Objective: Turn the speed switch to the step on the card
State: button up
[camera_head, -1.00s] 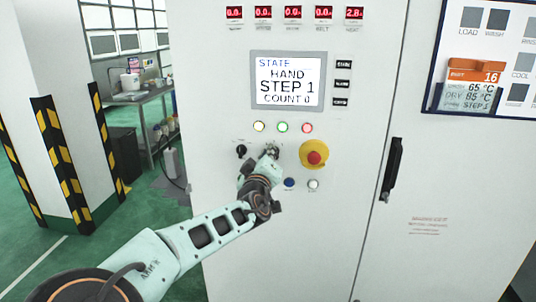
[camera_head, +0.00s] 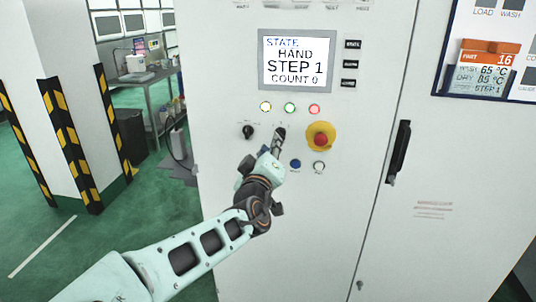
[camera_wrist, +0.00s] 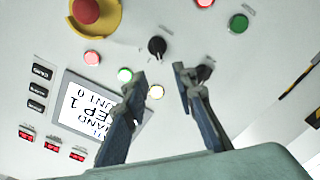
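Two black rotary switches are on the white cabinet front: a left one (camera_head: 248,131) and a right one, seen in the wrist view (camera_wrist: 157,46). Their labels are too small to read. My gripper (camera_head: 279,140) is at the right switch, hiding most of it in the head view. In the wrist view my gripper (camera_wrist: 160,75) is open, with the right switch showing beyond the gap between its fingertips; contact cannot be told. The left switch (camera_wrist: 205,72) is partly behind one finger. The display (camera_head: 295,62) reads HAND, STEP 1, COUNT 0. The card (camera_head: 482,78) shows 65 °C, 85 °C and apparently STEP 1.
A red emergency stop on a yellow base (camera_head: 320,138) is just right of my gripper. Yellow (camera_head: 265,106), green (camera_head: 290,107) and red (camera_head: 314,109) lamps are above. Blue (camera_head: 295,164) and white (camera_head: 319,168) buttons are below. A black door handle (camera_head: 399,150) is further right.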

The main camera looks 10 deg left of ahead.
jog(key=shift+s, duration=1.95)
